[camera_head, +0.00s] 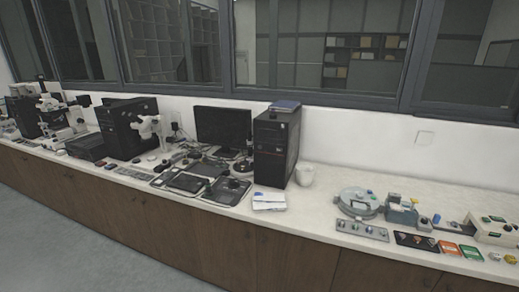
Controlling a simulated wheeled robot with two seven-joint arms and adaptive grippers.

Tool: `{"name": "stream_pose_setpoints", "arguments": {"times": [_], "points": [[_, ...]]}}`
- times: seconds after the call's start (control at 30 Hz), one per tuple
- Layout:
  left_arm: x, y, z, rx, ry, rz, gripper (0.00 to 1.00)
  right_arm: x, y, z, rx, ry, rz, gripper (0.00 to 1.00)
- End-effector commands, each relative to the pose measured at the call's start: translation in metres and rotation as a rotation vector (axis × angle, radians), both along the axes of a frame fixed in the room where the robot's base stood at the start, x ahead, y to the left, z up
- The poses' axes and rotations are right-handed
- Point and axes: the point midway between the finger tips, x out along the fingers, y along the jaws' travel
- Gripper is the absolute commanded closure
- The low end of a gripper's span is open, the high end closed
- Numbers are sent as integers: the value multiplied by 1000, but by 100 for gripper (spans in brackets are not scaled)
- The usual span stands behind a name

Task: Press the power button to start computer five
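A black computer tower (277,148) stands upright on the long counter, right of a dark monitor (222,128). Its narrow front faces the room, with a thin reddish line across it; a power button is too small to make out. A second black computer case (124,128) stands further left, and another dark case (24,116) is at the far left. I cannot tell from any label which is computer five. Neither of my grippers is in view.
Microscopes stand further left. A round-based device (358,201) and small parts lie right. The grey floor (60,245) is clear.

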Motion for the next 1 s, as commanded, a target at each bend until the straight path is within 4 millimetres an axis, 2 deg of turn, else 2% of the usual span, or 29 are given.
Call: {"name": "stream_pose_setpoints", "arguments": {"times": [0.07,0.53,1.0], "points": [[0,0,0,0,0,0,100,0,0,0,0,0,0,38],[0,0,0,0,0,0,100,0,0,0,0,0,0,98],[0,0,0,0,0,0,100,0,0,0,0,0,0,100]]}}
